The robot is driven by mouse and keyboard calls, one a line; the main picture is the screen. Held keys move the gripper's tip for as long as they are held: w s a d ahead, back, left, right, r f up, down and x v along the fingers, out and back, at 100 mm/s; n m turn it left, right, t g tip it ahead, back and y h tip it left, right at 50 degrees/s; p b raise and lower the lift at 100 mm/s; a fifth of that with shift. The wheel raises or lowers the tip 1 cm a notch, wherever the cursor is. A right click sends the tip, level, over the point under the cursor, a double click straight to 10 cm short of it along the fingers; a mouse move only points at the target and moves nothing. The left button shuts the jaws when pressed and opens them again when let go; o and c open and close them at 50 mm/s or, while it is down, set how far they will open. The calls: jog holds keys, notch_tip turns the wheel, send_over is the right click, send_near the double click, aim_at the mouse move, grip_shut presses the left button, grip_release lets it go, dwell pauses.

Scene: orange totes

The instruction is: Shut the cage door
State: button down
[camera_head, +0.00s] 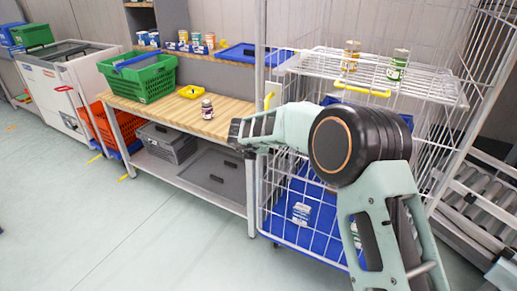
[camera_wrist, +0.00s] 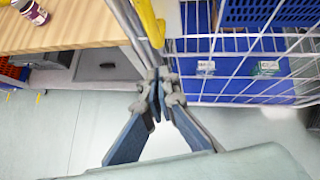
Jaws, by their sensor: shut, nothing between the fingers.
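The wire cage (camera_head: 300,215) stands right of the wooden bench, with a blue base. A grey upright post (camera_head: 259,60) rises at its left front corner, with a yellow handle (camera_head: 268,101) beside it. That handle also shows at the top of the wrist view (camera_wrist: 150,22). I cannot tell for certain which wire panel is the door or how far it stands open. My gripper (camera_head: 238,132) is in front of the post; its fingers (camera_wrist: 160,88) are shut and empty, close to the post and wire. Whether they touch is unclear. My arm hides part of the cage front.
The wooden bench (camera_head: 180,112) holds a green crate (camera_head: 150,82) and a small jar (camera_head: 207,109). A roller conveyor (camera_head: 490,190) stands right. The floor at front left is clear.

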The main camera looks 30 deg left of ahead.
jog(key=a+v, duration=0.1)
jog(key=v, duration=0.9)
jog(key=shift+s, duration=0.5)
